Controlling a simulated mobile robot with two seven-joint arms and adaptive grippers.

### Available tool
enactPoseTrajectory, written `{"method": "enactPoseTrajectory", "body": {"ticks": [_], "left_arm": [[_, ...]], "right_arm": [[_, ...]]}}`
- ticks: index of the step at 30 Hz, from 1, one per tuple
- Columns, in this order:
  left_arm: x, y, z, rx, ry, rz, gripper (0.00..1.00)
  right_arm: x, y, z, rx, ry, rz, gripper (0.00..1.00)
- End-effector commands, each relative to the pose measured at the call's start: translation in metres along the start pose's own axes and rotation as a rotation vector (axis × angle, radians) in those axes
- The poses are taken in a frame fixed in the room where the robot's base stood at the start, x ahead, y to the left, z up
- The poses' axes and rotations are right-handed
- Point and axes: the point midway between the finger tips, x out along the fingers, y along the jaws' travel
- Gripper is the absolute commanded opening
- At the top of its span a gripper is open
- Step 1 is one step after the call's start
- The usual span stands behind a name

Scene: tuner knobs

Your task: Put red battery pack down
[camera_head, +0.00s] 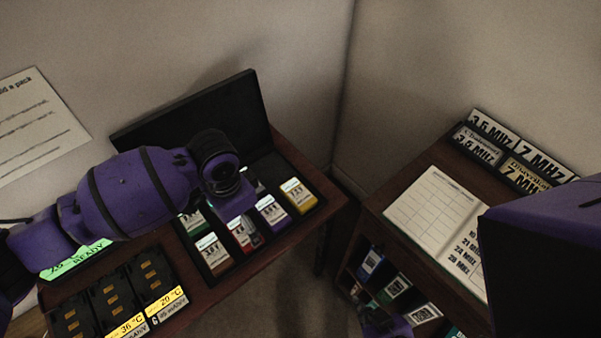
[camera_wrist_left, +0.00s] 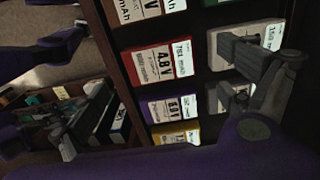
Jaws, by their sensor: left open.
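The red battery pack (camera_head: 243,236) lies in a slot of the black case (camera_head: 316,214), partly hidden by my left gripper in the head view. In the left wrist view the red pack (camera_wrist_left: 158,64), labelled 4.8 V, sits flat between other packs. My left gripper (camera_wrist_left: 250,78) is open beside it, over a grey pack (camera_wrist_left: 222,42). In the head view my left gripper (camera_head: 236,198) is above the case, and its fingertips are mostly hidden. My right gripper (camera_wrist_left: 72,135) shows small at the left of the wrist view, near a shelf; its jaws are unclear.
Purple (camera_head: 272,211), yellow (camera_head: 298,194) and brown (camera_head: 212,255) packs lie in the case. Its raised lid (camera_head: 190,110) stands behind. Charger bays (camera_head: 125,285) are at front left. A shelf with an open book (camera_head: 437,210) stands right, past a gap.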

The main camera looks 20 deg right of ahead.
Motion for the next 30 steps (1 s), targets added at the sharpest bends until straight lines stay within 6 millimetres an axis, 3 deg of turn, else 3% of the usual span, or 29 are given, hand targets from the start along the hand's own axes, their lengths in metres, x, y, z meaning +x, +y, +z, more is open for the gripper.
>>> {"method": "enactPoseTrajectory", "body": {"ticks": [1, 6, 12, 30], "left_arm": [[-0.015, -0.001, -0.001, 0.002, 0.004, -0.006, 0.96], [-0.049, -0.001, 0.000, 0.001, 0.002, -0.005, 0.96], [-0.073, 0.000, 0.000, 0.000, 0.001, -0.001, 0.96], [-0.077, 0.000, 0.000, 0.000, 0.000, 0.000, 0.96]], "right_arm": [[0.001, -0.001, -0.007, 0.000, 0.011, -0.003, 0.00], [-0.001, -0.003, -0.011, 0.001, 0.012, -0.007, 0.00], [-0.001, -0.005, -0.012, 0.000, 0.011, -0.011, 0.00], [-0.001, -0.004, -0.012, -0.007, 0.012, -0.013, 0.00]]}}
